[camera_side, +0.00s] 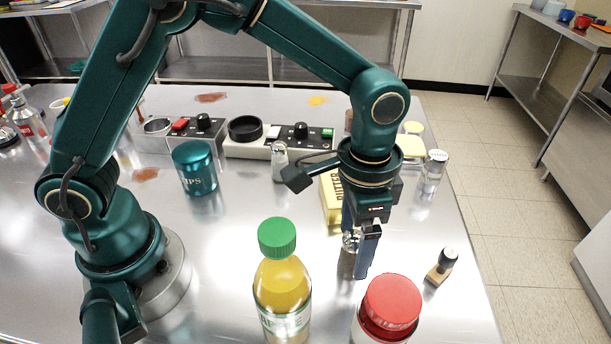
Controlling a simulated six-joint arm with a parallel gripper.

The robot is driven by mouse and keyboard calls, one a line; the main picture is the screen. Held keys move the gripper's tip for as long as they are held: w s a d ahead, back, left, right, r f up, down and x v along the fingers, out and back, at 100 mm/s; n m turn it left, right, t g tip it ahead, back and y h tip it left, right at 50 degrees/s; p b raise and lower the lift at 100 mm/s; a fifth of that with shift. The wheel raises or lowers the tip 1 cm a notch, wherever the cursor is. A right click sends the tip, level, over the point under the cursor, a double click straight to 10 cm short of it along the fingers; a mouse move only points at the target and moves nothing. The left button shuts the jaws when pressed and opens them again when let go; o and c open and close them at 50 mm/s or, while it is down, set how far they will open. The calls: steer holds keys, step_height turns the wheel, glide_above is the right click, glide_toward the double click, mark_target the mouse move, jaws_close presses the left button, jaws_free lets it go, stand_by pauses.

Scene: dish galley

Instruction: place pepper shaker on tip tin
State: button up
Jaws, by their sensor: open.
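The tip tin (197,181) is a teal can with pale "TIPS" lettering, standing left of centre with its lid on and nothing on top. My gripper (359,262) points straight down at the right of the table, its dark blue fingers open. A small shaker with a shiny metal top (350,241) stands at the fingers, partly hidden by them; I cannot tell whether it is between or just behind them, nor read what it holds. Two other small metal-topped shakers stand near the panel (279,162) and at the right (434,171); which one is the pepper shaker is unclear.
A green-capped juice bottle (282,290) and a red-capped jar (387,308) stand in front. A yellow butter box (332,203) is just behind my gripper. A stamp (440,268) lies at the right. A control panel (275,140) runs behind the tin. Table before the tin is clear.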

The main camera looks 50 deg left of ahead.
mark_target(352, 255)
steer(key=shift+f, duration=1.95)
steer(key=c, duration=1.3)
jaws_close()
steer(key=shift+r, duration=0.15)
